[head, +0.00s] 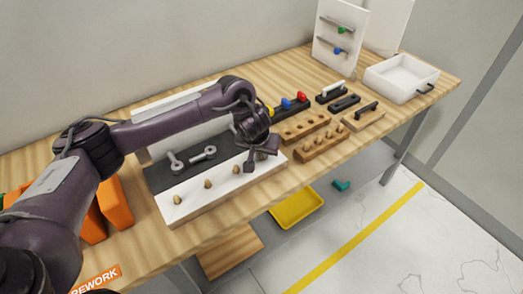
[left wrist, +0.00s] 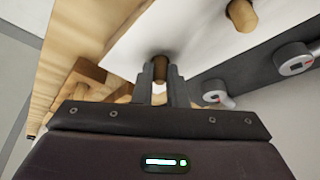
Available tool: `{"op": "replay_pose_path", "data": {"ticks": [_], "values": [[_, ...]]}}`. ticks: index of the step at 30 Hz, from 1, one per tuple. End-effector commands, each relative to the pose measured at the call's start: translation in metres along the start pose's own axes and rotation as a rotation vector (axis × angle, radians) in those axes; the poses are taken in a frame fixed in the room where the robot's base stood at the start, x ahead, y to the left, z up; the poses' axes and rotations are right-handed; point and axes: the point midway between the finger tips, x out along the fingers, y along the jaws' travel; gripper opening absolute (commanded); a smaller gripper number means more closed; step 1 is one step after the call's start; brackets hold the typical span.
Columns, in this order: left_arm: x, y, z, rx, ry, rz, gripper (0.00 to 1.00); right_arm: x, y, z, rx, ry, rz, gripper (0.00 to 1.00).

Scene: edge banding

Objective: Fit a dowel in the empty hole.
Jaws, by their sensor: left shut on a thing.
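A white board (head: 222,197) lies along the front of the bench with a row of wooden dowels standing in it, among them one at the left (head: 177,200), one in the middle (head: 208,184) and one at the right (head: 235,170). My left gripper (head: 250,166) is over the board's right end, just right of that last dowel. In the left wrist view my left gripper (left wrist: 160,85) is shut on a dowel (left wrist: 160,67), which is at the white board (left wrist: 125,42). Whether it sits in a hole is hidden. Another dowel (left wrist: 242,14) stands beyond it. My right gripper is out of view.
Two wooden blocks, one with holes (head: 304,124) and one with several dowels (head: 322,142), stand right of the board. Grey metal fittings (head: 204,154) lie on the dark panel behind it. A white bin (head: 400,78) is at the far right.

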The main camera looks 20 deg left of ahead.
Motion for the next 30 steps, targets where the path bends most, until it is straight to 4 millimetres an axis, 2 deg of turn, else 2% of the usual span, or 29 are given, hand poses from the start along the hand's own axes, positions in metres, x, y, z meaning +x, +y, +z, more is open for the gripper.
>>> {"op": "replay_pose_path", "data": {"ticks": [9, 10, 15, 23, 30], "values": [[0.001, 0.000, 0.000, 0.000, 0.000, 0.000, 0.00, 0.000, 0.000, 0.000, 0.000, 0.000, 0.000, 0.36], [0.001, 0.000, 0.000, 0.000, 0.000, 0.000, 0.16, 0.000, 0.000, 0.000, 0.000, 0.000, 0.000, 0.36], [0.001, 0.000, 0.000, 0.000, 0.000, 0.000, 0.38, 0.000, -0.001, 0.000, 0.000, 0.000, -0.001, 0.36], [0.000, 0.000, 0.000, 0.000, 0.000, 0.000, 0.38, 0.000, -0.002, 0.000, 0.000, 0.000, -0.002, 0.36], [-0.008, 0.000, -0.003, 0.000, 0.000, 0.000, 0.38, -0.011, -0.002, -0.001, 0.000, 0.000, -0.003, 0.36]]}}
